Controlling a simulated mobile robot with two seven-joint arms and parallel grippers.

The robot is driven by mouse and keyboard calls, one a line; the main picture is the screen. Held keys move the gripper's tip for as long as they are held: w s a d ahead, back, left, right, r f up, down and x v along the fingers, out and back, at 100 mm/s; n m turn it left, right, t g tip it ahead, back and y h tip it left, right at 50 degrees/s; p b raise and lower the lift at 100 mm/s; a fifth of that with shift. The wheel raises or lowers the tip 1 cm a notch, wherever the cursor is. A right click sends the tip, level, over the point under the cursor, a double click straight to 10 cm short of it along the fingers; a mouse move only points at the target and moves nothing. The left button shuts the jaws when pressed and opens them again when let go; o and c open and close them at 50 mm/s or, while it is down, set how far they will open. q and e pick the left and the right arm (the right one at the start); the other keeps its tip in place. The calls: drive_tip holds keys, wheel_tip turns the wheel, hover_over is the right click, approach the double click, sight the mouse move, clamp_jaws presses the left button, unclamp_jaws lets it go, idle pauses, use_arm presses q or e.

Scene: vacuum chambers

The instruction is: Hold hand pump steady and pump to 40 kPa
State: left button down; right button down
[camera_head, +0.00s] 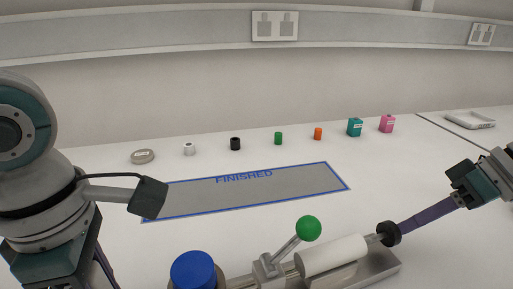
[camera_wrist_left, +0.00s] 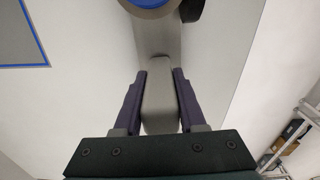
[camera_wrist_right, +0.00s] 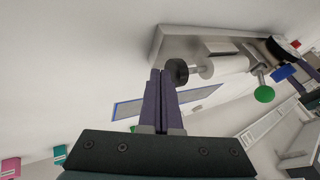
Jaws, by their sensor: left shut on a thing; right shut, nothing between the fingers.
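The hand pump lies at the front of the table, with a white barrel (camera_head: 330,255), a metal base (camera_head: 380,265) and a black knob (camera_head: 388,233) on a rod at its right end. A lever with a green ball (camera_head: 308,228) stands tilted beside the barrel. A blue-topped round part (camera_head: 193,270) is at the left end. My left gripper (camera_wrist_left: 160,74) is shut on a grey rounded handle (camera_wrist_left: 159,100) reaching toward the blue-topped part. My right gripper (camera_head: 404,227) is shut and empty, its tips right at the black knob (camera_wrist_right: 177,71); contact is unclear.
A grey mat marked FINISHED (camera_head: 250,190) lies behind the pump. A row of small parts stands along the back, including a green cylinder (camera_head: 278,138), a teal block (camera_head: 355,127) and a pink block (camera_head: 387,123). A white tray (camera_head: 470,120) is at the far right.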

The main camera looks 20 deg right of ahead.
sight(381, 256)
drive_tip(key=shift+a, duration=0.25)
use_arm(q)
drive_tip(key=shift+d, duration=0.1)
use_arm(e)
drive_tip(key=shift+s+a, duration=0.1)
drive_tip(key=shift+a, duration=2)
drive_tip(key=d, duration=0.4)
drive_tip(key=v, duration=1)
drive_tip(key=shift+d, duration=0.2)
idle(0.5)
use_arm(q)
drive_tip(key=shift+c, duration=2)
unclamp_jaws()
